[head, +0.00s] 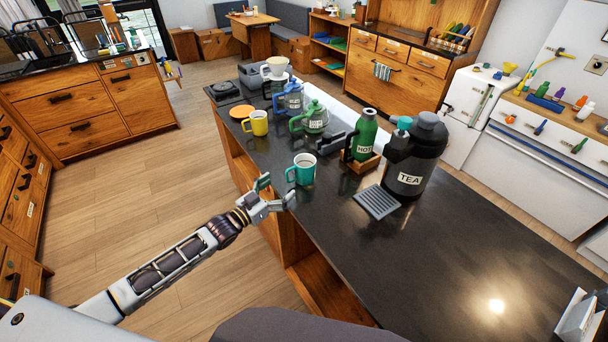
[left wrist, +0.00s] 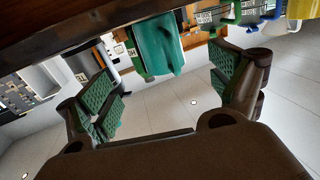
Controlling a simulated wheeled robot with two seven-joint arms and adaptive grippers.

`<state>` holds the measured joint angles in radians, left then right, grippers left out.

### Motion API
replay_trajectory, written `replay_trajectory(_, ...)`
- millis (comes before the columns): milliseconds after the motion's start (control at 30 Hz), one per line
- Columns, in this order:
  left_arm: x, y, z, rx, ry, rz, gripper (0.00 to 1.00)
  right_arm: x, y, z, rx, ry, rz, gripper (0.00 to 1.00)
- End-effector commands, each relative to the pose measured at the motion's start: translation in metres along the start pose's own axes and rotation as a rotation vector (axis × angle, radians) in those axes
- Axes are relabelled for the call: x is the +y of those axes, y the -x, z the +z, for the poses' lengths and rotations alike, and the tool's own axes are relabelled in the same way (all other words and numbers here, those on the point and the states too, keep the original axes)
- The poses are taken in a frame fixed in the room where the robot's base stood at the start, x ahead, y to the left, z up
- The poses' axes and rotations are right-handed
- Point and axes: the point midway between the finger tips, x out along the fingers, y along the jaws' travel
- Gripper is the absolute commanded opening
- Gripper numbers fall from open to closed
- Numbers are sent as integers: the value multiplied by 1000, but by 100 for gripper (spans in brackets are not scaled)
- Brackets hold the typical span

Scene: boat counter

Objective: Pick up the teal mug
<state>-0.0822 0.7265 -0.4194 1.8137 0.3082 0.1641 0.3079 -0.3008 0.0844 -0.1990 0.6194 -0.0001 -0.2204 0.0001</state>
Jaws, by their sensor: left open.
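The teal mug (head: 301,169) stands upright on the dark counter near its left edge, its handle pointing left toward my left gripper. My left gripper (head: 276,192) is open and empty at the counter's left edge, just short of the mug and apart from it. In the left wrist view the teal mug (left wrist: 158,46) shows beyond and between the spread green-padded fingers (left wrist: 165,88), tipped over in the picture because the camera is rolled. My right gripper is not in view.
Behind the mug are a green HOT bottle (head: 363,136), a black TEA dispenser (head: 412,160), a green kettle (head: 314,118) and a yellow mug (head: 257,123). A grey drip tray (head: 376,202) lies right of the mug. The counter's front right is mostly clear.

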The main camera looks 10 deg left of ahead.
Motion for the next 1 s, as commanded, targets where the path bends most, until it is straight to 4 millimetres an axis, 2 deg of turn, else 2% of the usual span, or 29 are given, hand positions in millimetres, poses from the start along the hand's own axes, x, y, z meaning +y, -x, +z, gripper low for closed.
replay_trajectory(700,0,-52,1,1,1,0,92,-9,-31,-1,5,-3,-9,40)
replay_trajectory(1000,0,-56,0,-1,1,-1,92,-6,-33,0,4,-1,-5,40)
